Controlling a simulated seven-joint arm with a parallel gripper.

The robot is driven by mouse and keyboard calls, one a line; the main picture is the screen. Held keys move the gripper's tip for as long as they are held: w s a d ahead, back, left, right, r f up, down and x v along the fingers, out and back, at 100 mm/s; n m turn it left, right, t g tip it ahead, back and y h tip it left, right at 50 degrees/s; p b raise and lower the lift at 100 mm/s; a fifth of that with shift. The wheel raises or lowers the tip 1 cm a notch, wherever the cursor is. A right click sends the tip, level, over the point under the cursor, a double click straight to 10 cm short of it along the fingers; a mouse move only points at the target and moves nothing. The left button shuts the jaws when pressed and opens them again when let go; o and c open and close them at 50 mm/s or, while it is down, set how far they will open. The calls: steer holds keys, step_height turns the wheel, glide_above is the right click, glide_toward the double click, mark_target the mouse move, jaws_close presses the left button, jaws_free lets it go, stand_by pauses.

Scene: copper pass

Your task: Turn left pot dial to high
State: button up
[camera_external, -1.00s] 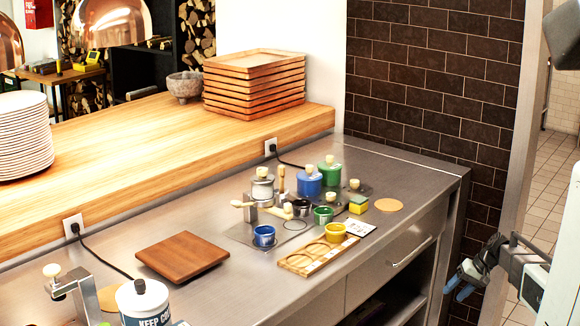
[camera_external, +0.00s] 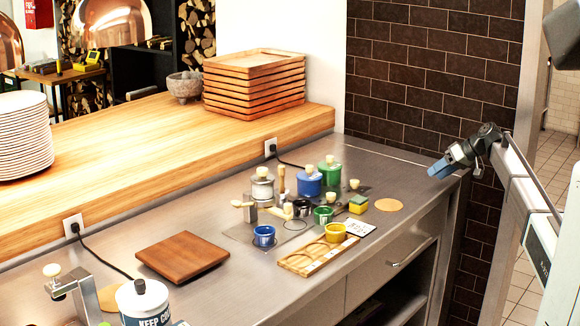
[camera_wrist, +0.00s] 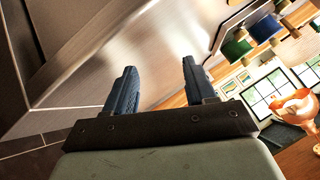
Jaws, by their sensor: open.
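My gripper (camera_external: 440,168) is open and empty, raised above the right end of the steel counter, well apart from the pots. In the wrist view its two blue fingers (camera_wrist: 160,78) stand apart with nothing between them. A grey pot (camera_external: 262,190) with a cream lid knob stands at the left of the cluster on the counter. A blue pot (camera_external: 308,187) and a green pot (camera_external: 331,176) stand right of it. Small cream knobs (camera_external: 288,209) show among the items in front. I cannot tell which is the left pot dial or its setting.
A wooden tray with round recesses (camera_external: 296,265), small colored cups and a yellow-green sponge (camera_external: 358,205) sit near the pots. A wooden board (camera_external: 182,256) lies at left. Stacked trays (camera_external: 254,88) stand on the raised wooden ledge. The counter's right end is mostly clear.

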steer(key=s+a+r+n+g+h, duration=0.1)
steer(key=a+r+n, duration=0.2)
steer(key=a, duration=0.5)
steer(key=s+a+r+n+g, duration=0.2)
steer(key=a+n, duration=0.1)
steer(key=a, duration=0.5)
steer(key=n+g+h, duration=0.1)
steer(key=n+h, duration=0.2)
steer(key=n, duration=0.3)
glide_toward(331, 194)
steer(key=x, duration=0.8)
steer(key=shift+w+f, duration=0.1)
steer(key=shift+f, duration=0.25)
jaws_close()
